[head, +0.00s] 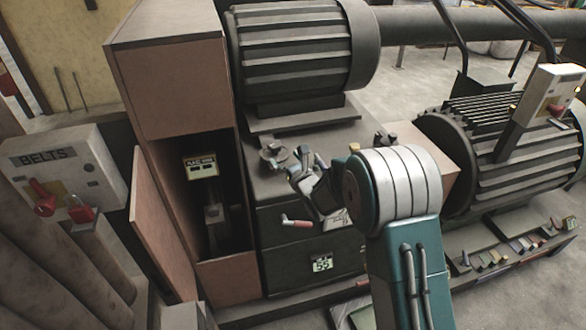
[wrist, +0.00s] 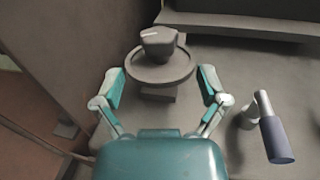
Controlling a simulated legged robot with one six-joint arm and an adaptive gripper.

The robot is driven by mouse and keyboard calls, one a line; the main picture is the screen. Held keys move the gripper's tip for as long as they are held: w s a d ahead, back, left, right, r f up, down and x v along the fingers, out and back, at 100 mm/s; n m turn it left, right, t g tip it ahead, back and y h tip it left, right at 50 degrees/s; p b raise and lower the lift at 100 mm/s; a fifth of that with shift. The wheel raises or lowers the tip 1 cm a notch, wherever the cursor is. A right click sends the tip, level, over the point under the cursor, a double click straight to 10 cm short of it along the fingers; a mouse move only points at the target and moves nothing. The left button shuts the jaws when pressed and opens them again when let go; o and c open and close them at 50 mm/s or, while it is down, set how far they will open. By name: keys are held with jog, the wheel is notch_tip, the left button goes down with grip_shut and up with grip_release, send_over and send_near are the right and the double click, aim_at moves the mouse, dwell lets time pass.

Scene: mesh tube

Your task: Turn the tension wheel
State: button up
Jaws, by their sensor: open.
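The tension wheel (wrist: 148,74) is a dark round disc with a raised knob on top, mounted on a short post in the wrist view. In the head view it shows small on top of the dark cabinet (head: 275,153). My gripper (wrist: 161,72) is open. Its two teal fingers stand left and right of the wheel, with a visible gap on each side. In the head view my gripper (head: 303,166) is just right of the wheel, close to it. I cannot tell its exact height against the wheel.
A crank with a dark grip (wrist: 275,140) stands right of my gripper. A large ribbed motor (head: 295,50) rises behind the wheel. An open brown panel (head: 160,230) and a BELTS box (head: 65,165) are at left. A red-handled lever (head: 297,222) juts from the cabinet front.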

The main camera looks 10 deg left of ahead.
jog(key=v, duration=0.5)
jog(key=shift+s+d, duration=0.2)
